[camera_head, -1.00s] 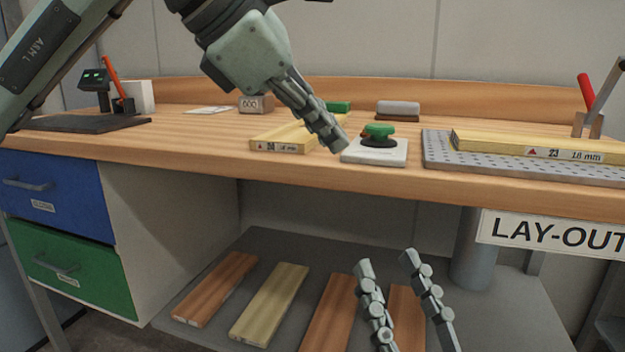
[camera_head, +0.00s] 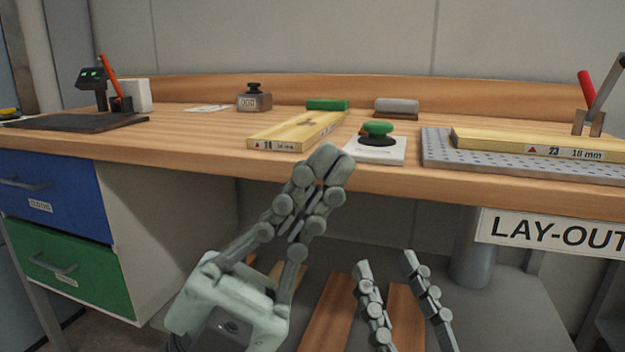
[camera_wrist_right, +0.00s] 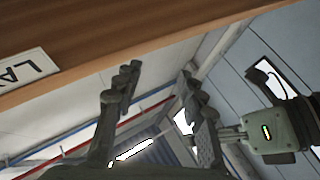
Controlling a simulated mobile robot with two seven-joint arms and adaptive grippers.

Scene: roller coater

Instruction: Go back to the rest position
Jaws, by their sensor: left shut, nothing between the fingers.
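My left gripper (camera_head: 332,160) is in front of the bench's front edge in the head view, pointing up, with its fingertips together and nothing between them. Its tips overlap the edge of the benchtop in the picture. My right gripper (camera_head: 385,262) is at the bottom of the head view, below the benchtop, with its two fingers apart and nothing between them. In the right wrist view the right gripper's fingers (camera_wrist_right: 160,75) also stand apart and empty.
The wooden workbench (camera_head: 210,165) holds a board marked 14 (camera_head: 290,135), a green-knobbed tool on a white pad (camera_head: 395,155), and a perforated plate (camera_head: 435,158) with a board marked 23 (camera_head: 500,143). Boards (camera_head: 330,310) lie on the lower shelf. A LAY-OUT sign (camera_head: 550,233) hangs at the right.

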